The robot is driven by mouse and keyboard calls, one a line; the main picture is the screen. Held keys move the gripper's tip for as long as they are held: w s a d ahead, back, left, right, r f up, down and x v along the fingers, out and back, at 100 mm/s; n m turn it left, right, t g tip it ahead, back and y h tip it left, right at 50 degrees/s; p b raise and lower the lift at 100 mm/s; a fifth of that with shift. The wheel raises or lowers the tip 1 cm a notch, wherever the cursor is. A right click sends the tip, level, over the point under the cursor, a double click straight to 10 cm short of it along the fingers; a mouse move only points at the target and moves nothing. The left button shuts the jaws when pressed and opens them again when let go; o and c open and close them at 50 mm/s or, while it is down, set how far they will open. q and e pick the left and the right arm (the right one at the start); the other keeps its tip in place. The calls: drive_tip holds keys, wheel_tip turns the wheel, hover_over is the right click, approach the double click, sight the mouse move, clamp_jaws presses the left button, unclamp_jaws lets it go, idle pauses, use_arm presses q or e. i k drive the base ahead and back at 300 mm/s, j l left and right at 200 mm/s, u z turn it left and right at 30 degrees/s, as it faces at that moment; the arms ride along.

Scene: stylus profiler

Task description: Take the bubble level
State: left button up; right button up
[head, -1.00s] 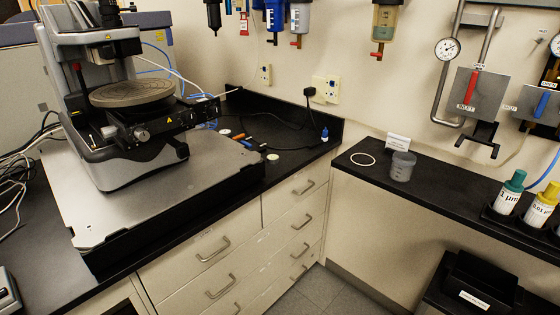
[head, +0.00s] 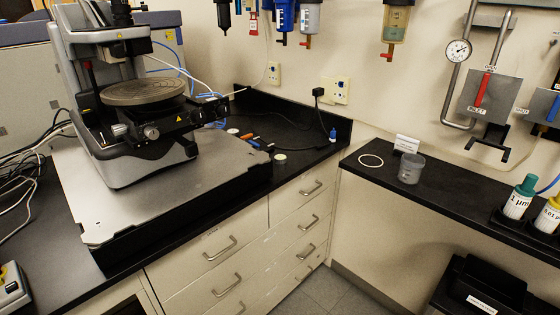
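A small round pale disc (head: 280,158) lies on the black counter near its front edge, just right of the profiler's base plate. It looks like the bubble level, but it is too small to be sure. A second pale disc (head: 233,131) lies farther back, beside several small tools (head: 249,139) with orange and dark handles. Neither of my grippers is in view.
The stylus profiler (head: 135,130) stands on a thick grey plate (head: 150,200) at the left. A small blue bottle (head: 333,135) stands in the counter's corner. A grey cup (head: 411,169) and a ring (head: 371,160) are on the right counter.

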sight(279, 159)
drive_tip(key=i+l, duration=0.2)
drive_tip(key=l, duration=0.2)
drive_tip(key=i+l, duration=0.2)
drive_tip(key=l, duration=0.2)
drive_tip(key=i+l+z, duration=0.1)
drive_tip(key=l, duration=0.35)
drive_tip(key=i+l, duration=0.3)
drive_tip(key=l+z, duration=0.05)
drive_tip(key=l, duration=0.05)
